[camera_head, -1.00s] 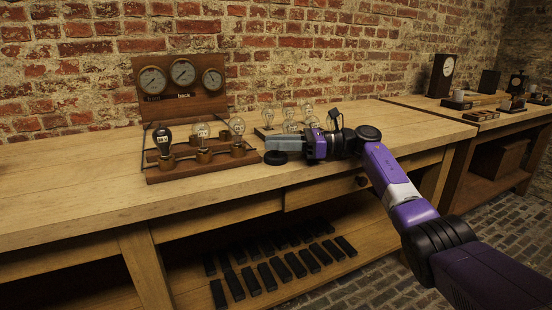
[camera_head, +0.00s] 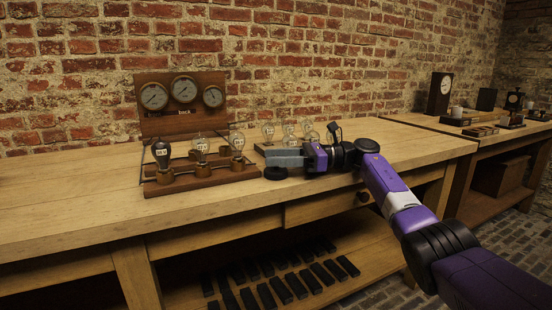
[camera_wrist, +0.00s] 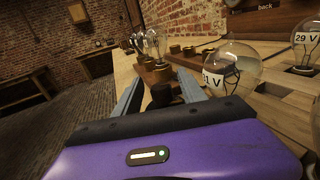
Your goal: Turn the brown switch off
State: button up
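I cannot clearly make out a brown switch in either view. The brown wooden bulb board (camera_head: 205,179) stands on the bench, left of my gripper (camera_head: 272,158). My gripper is low over the bench near the board's right end. In the wrist view my gripper (camera_wrist: 158,82) has its two grey fingers spread apart. A small dark round piece (camera_wrist: 161,94) shows between them, and I cannot tell whether they touch it. The board's sockets (camera_wrist: 158,73) lie beyond the fingertips.
A brown gauge panel (camera_head: 181,107) stands behind the board. Several clear bulbs (camera_head: 268,131) stand behind my gripper; one labelled bulb (camera_wrist: 232,66) is close beside it. A black round piece (camera_head: 275,173) lies below the fingers. The bench (camera_head: 70,205) is clear at left.

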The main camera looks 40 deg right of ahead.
jog(key=shift+p+v, duration=0.65)
jog(key=shift+v, duration=3.25)
jog(key=shift+s, duration=0.1)
